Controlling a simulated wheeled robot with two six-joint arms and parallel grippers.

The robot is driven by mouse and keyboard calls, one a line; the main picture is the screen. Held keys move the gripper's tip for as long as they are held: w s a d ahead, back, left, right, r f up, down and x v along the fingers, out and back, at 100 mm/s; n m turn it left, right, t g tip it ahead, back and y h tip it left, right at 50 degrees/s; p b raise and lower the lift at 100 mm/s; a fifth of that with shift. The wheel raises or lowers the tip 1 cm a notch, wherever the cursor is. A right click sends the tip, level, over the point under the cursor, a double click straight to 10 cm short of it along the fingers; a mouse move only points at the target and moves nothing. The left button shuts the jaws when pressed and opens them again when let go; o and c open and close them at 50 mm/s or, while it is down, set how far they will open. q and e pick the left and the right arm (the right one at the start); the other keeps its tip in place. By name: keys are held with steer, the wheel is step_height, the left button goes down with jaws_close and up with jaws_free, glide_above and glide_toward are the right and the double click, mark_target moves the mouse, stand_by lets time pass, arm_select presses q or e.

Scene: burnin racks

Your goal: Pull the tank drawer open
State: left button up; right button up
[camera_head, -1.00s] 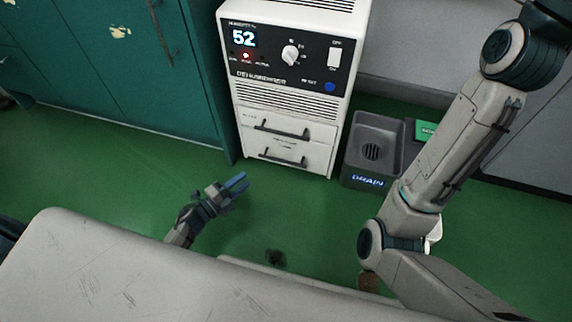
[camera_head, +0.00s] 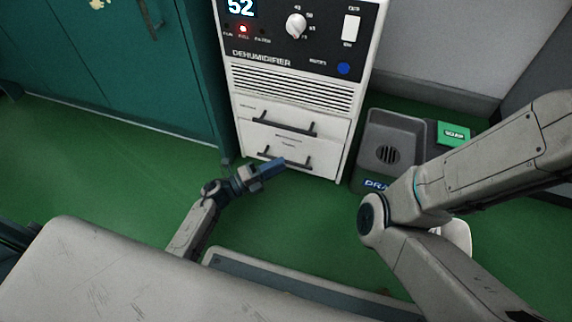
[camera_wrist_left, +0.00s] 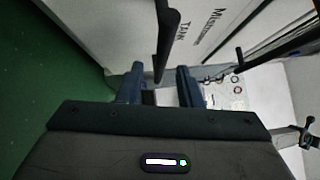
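The tank drawer (camera_head: 250,148) is the lower of two white drawers in the dehumidifier (camera_head: 232,75), and it looks closed. Its dark bar handle (camera_head: 300,163) is partly covered by my left gripper (camera_head: 276,165) in the head view. In the left wrist view, the handle (camera_wrist_left: 168,38) runs down beside the TANK lettering, and its near end shows between the fingertips of my left gripper (camera_wrist_left: 160,82). The fingers are apart; I cannot tell whether they touch the handle. My right arm shows at the right, but its gripper is outside the view.
The upper drawer's handle (camera_head: 284,123) is just above. A grey drain unit (camera_head: 398,128) stands to the right of the dehumidifier. Teal cabinets (camera_head: 120,75) stand to the left. Green floor (camera_head: 110,150) is clear at the left.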

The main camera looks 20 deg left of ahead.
arm_select(q)
steer(key=shift+b+x, duration=0.4)
steer(key=shift+x, duration=1.25)
jaws_close()
